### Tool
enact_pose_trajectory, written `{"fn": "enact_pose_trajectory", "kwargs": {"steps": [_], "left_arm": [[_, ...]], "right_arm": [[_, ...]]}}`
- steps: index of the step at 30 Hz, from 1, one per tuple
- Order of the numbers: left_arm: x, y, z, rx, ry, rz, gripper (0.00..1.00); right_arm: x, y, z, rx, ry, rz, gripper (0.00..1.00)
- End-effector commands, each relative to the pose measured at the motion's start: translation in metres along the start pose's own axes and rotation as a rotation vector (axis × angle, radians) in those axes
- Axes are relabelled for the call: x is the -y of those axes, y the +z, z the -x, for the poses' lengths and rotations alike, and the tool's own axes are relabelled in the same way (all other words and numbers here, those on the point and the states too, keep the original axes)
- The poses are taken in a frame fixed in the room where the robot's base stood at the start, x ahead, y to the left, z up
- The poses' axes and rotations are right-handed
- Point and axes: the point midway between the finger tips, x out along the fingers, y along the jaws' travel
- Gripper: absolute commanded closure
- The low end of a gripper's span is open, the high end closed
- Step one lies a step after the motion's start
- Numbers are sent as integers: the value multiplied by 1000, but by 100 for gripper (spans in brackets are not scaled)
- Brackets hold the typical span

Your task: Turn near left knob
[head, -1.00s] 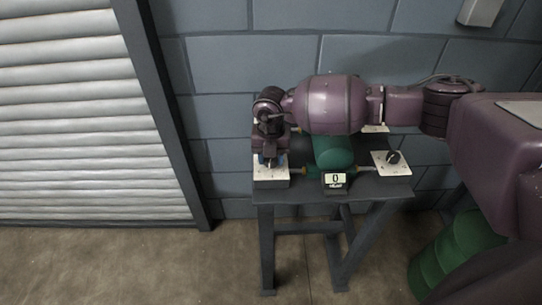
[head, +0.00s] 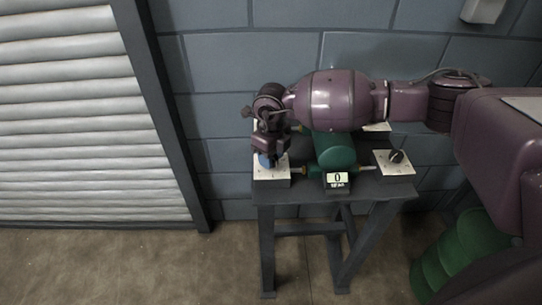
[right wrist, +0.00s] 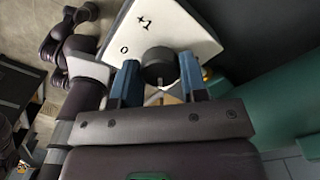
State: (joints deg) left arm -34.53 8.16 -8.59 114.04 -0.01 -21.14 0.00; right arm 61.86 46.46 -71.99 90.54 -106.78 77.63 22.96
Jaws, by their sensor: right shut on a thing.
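The near left knob (right wrist: 158,66) is black and round. It stands on a white plate marked "0" and "+1" (right wrist: 150,28) in the right wrist view. My right gripper (right wrist: 158,78) has its two blue fingers on either side of the knob and is shut on it. In the head view the near left plate (head: 272,174) is at the table's front left corner, with my right gripper (head: 268,160) over it and hiding the knob. The knob's pointer direction cannot be made out. My left gripper is not in view.
A green cylinder (head: 335,150) lies mid-table behind a small display reading 0 (head: 337,178). The near right plate (head: 393,172) carries another black knob (head: 397,156). My right arm covers much of the rear. A block wall (head: 225,130) stands close behind the table (head: 330,192).

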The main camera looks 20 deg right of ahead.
Motion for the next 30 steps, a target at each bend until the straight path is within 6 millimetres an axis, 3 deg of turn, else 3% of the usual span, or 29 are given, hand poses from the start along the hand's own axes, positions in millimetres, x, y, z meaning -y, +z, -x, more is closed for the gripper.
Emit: {"fn": "enact_pose_trajectory", "kwargs": {"steps": [16, 30], "left_arm": [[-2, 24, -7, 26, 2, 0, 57], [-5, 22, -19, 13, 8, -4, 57]], "right_arm": [[0, 0, -2, -1, 1, 520, 84], [0, 0, -2, -1, 1, 964, 84]]}}
